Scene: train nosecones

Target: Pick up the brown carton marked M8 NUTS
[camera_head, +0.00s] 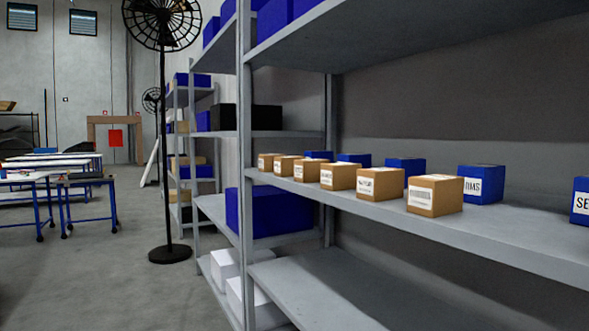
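Several small brown cartons stand in a row along the front of the middle board (500,236) of a grey metal shelf. The nearest brown carton (448,192) shows a white label with barcode-like lines. The brown carton (380,183) to its left has a label with printing too small to read. Farther brown cartons (338,176) and (305,170) also have white labels I cannot read. I cannot tell which brown carton is marked M8 NUTS. Neither of my grippers is in view.
Blue cartons (481,184) stand behind the brown ones, and another blue carton (581,201) is at the right edge. A shelf upright (244,160) stands left of the row. A black floor fan (163,150) and blue-legged tables (50,180) are at left. The floor there is open.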

